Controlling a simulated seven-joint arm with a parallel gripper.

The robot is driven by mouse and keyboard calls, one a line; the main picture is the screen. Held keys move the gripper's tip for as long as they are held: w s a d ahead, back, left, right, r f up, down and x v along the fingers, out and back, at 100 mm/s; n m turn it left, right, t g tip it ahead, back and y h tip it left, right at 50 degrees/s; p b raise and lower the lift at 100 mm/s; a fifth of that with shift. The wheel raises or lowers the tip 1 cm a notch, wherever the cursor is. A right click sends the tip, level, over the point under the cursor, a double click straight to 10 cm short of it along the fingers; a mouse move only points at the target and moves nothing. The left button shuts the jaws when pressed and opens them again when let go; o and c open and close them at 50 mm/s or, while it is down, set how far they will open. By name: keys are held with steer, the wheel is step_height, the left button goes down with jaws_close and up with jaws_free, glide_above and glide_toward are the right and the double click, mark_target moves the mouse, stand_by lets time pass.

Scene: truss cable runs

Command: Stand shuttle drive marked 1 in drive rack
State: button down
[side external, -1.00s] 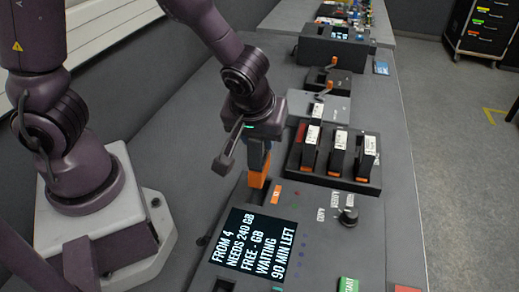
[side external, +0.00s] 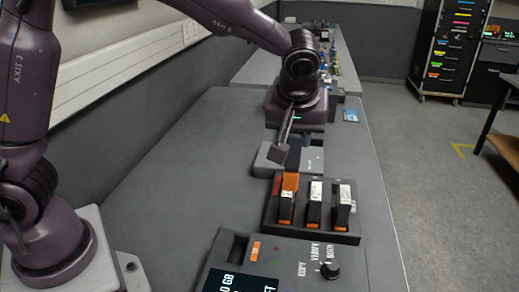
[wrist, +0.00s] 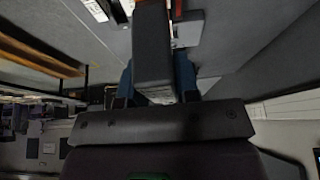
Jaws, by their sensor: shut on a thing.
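The wrist view shows blue fingers (wrist: 158,82) beside a dark grey block.
In front of the rack is the copier (side external: 300,258) with a knob (side external: 329,269), a screen and an open dark slot (side external: 236,246). A grey dock (side external: 268,160) lies behind the rack. The table left of the rack is clear.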

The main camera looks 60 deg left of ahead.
steer(key=w+a+f, duration=0.2)
steer(key=w, duration=0.8)
steer(key=w+a+f, duration=0.1)
steer(key=w, duration=0.9)
step_height(320, 180, down, 11)
steer(key=shift+w+a+f, duration=0.15)
steer(key=shift+f, duration=0.05)
steer(key=shift+f, duration=2.15)
stand_by(2.4)
steer(key=c, duration=0.8)
jaws_free()
